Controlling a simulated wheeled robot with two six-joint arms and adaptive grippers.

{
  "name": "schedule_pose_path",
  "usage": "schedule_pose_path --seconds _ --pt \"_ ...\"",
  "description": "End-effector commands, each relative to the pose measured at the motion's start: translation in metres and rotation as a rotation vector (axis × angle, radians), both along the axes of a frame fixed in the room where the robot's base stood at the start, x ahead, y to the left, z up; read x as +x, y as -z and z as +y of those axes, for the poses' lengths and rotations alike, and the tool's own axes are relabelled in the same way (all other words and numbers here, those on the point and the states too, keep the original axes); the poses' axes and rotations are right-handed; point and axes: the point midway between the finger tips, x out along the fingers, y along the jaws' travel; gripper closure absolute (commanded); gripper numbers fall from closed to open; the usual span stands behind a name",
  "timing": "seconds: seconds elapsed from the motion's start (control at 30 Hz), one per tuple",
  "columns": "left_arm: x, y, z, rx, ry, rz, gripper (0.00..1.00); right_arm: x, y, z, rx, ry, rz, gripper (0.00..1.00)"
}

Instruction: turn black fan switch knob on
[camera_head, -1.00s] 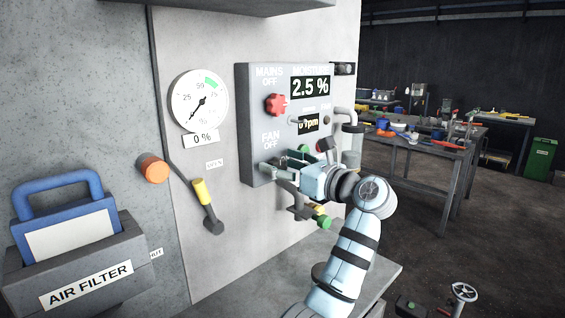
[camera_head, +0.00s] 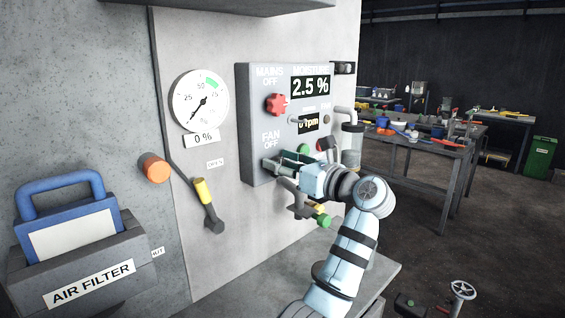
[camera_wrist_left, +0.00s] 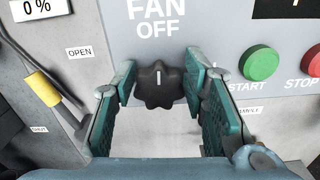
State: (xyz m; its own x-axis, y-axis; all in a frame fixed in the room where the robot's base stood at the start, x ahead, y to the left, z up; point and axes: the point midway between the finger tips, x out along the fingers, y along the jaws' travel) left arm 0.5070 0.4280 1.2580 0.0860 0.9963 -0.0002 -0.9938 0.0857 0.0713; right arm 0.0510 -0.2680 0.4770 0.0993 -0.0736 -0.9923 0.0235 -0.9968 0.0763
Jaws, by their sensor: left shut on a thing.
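The black fan knob (camera_wrist_left: 158,86) sits on the grey control panel (camera_head: 250,110), under the label FAN OFF, in the left wrist view. Its white mark points straight up. My left gripper (camera_wrist_left: 160,88) has its green-padded fingers on both sides of the knob, shut on it. In the head view the left gripper (camera_head: 277,165) reaches the lower left of the panel and hides the knob. My right gripper is in neither view.
A red mains knob (camera_head: 276,104) sits above on the panel. Green START (camera_wrist_left: 259,63) and red STOP (camera_wrist_left: 312,60) buttons are right of the knob. A yellow-handled lever (camera_head: 203,191) is at left. An air filter box (camera_head: 80,262) stands further left.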

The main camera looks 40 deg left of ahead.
Motion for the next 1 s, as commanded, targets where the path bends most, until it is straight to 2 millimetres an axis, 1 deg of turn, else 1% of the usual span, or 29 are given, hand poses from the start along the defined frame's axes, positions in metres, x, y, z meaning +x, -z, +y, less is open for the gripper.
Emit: schedule_pose_path --seconds 0.17,0.47,1.0 --pt "0.001 -0.003 0.0 0.008 -0.001 0.107 0.88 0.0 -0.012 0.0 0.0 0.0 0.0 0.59" --pt "0.005 -0.003 -0.001 0.032 -0.001 0.374 0.88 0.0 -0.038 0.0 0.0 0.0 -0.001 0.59" --pt "0.01 -0.001 -0.001 0.077 -0.001 0.886 0.88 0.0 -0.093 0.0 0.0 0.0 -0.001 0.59"
